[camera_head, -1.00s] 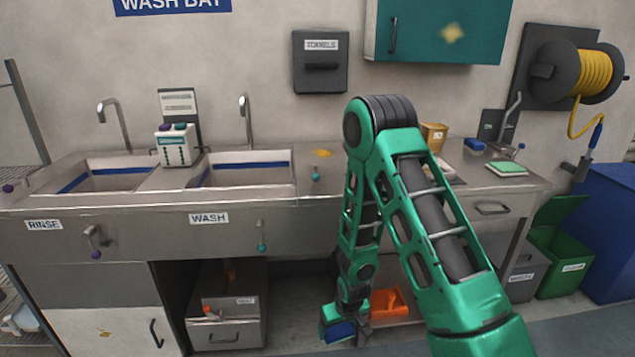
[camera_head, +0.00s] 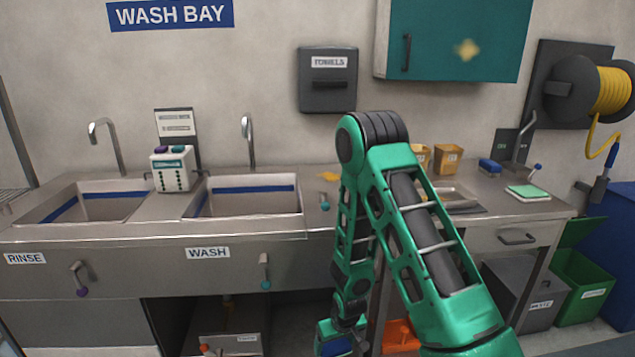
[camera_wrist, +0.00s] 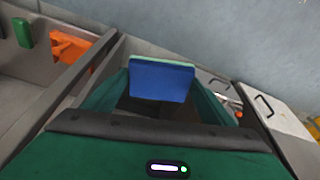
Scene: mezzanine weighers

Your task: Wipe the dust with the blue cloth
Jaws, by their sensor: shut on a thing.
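My gripper (camera_head: 338,338) hangs low in front of the counter, at the bottom of the head view. It is shut on a flat blue cloth (camera_wrist: 161,81) with a pale green edge, which also shows in the head view (camera_head: 336,347). In the wrist view the cloth sits between the fingers. A yellowish dust patch (camera_head: 467,49) is on the teal wall cabinet door (camera_head: 437,35). The cloth is apart from both patches.
The steel counter (camera_head: 318,213) holds two sinks, a dispenser box (camera_head: 172,169), brown tubs (camera_head: 447,158), a blue block (camera_head: 489,165) and a green-topped pad (camera_head: 528,193). A towel box (camera_head: 327,79) hangs on the wall. Bins stand right. An orange container (camera_head: 400,337) is below.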

